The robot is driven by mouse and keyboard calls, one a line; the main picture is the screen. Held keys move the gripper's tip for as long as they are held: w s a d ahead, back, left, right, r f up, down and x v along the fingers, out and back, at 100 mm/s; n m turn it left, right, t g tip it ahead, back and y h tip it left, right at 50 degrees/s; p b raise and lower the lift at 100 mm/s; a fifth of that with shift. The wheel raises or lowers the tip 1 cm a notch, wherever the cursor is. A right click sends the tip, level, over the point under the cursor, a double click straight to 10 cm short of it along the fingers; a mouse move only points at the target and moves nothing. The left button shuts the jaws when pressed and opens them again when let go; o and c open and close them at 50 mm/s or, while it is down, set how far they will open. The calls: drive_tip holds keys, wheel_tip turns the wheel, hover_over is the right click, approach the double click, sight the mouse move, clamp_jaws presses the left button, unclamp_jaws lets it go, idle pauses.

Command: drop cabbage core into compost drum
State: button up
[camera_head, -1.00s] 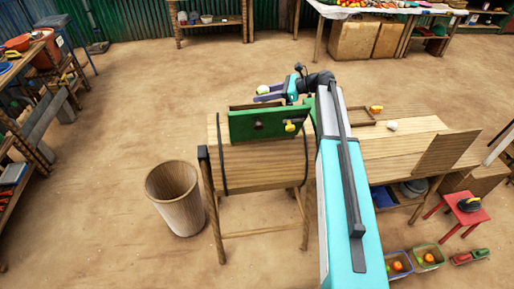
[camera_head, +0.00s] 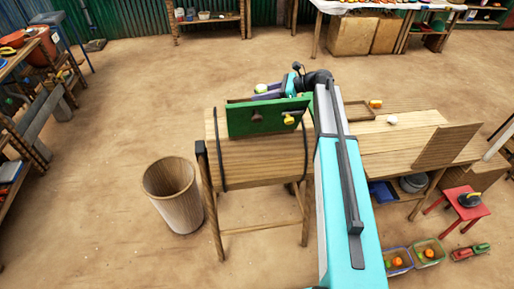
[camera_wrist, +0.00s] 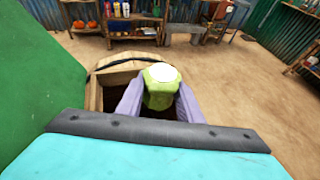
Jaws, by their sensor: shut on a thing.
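The compost drum (camera_head: 262,167) is a wooden barrel with dark bands on a wooden stand. Its green hatch lid (camera_head: 243,121) stands raised in front of the opening. My gripper (camera_head: 266,93) is behind the lid, partly hidden by it. It is shut on the cabbage core (camera_head: 261,88), a small pale green piece. In the wrist view the cabbage core (camera_wrist: 161,90) sits between the two purple fingers, over the dark opening of the drum, whose wooden rim (camera_wrist: 112,69) shows behind it. The inside of the drum is too dark to make out.
A wooden bin (camera_head: 173,197) stands on the floor left of the drum. A wooden bench (camera_head: 400,150) with a small tray and a few items is at the right.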

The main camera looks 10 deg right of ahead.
drive_tip(key=shift+f+b, duration=0.9)
drive_tip(key=shift+f, duration=0.6)
drive_tip(key=o, duration=1.1)
drive_tip(key=b+v, duration=0.3)
drive_tip(key=v, duration=1.1)
drive_tip(key=shift+b, duration=0.4)
drive_tip(key=shift+f, duration=0.1)
